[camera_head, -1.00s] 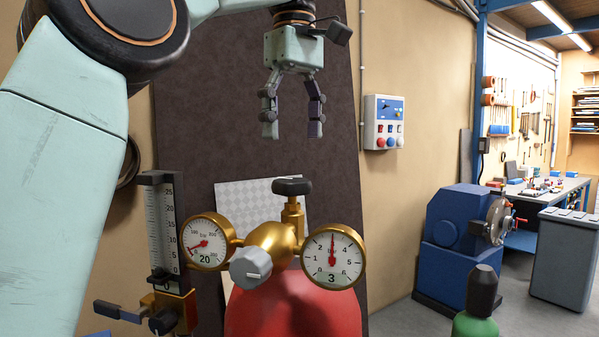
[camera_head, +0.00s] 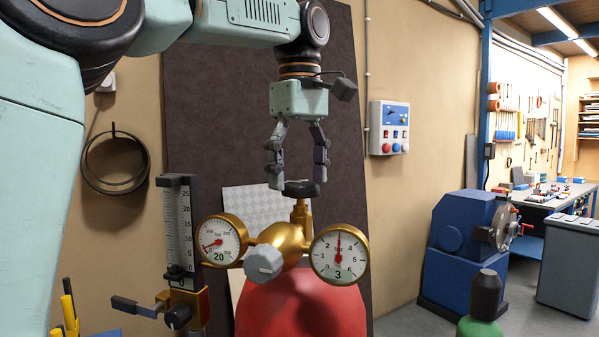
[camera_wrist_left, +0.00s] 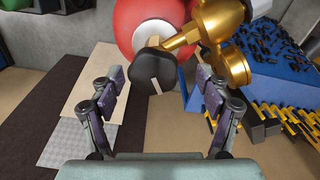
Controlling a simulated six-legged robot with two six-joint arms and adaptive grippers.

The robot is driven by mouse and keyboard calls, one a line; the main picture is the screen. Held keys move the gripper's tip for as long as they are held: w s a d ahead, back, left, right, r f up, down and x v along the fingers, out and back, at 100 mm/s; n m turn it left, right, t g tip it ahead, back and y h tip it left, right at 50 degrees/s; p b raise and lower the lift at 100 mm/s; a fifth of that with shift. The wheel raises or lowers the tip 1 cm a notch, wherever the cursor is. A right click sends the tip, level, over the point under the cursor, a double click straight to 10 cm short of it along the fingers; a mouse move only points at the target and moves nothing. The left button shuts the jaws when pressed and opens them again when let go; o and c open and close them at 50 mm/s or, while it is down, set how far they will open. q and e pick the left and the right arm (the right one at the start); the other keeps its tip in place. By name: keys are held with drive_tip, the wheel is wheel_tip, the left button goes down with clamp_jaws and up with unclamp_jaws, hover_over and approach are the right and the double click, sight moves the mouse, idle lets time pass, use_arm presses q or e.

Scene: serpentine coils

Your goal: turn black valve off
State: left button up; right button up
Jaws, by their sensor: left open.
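The black valve knob (camera_head: 301,188) sits on top of a brass stem on the regulator (camera_head: 287,237), above a red cylinder (camera_head: 300,305). In the wrist view the black knob (camera_wrist_left: 152,74) has a pale mark line and lies between the fingers. My left gripper (camera_head: 297,182) points down, open, with its fingertips at about the knob's height, one on each side. In the left wrist view both fingers (camera_wrist_left: 158,78) show gaps to the knob. My right gripper is not in view.
Two gauges, left (camera_head: 220,240) and right (camera_head: 339,254), and a grey knob (camera_head: 264,263) sit just below the valve. A flowmeter (camera_head: 179,235) with a small black knob (camera_head: 178,317) stands at left. A green cylinder (camera_head: 478,327) is at lower right.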

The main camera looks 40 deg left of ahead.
use_arm(q)
drive_tip(key=shift+w+a+f, duration=0.1)
drive_tip(key=shift+w+a, duration=0.05)
drive_tip(key=shift+a, duration=0.05)
drive_tip(key=shift+c, duration=0.6)
drive_tip(key=shift+w+a+f, duration=0.2)
drive_tip(key=shift+w+a, duration=0.05)
drive_tip(key=shift+w, duration=0.3)
drive_tip(key=c, duration=0.3)
drive_tip(key=shift+c, duration=0.8)
drive_tip(key=shift+s+d+r, duration=0.15)
drive_tip(key=shift+s, duration=0.3)
drive_tip(key=c, duration=0.3)
drive_tip(key=shift+w, duration=0.25)
drive_tip(key=shift+c, duration=1.4)
drive_tip(key=shift+s, duration=0.1)
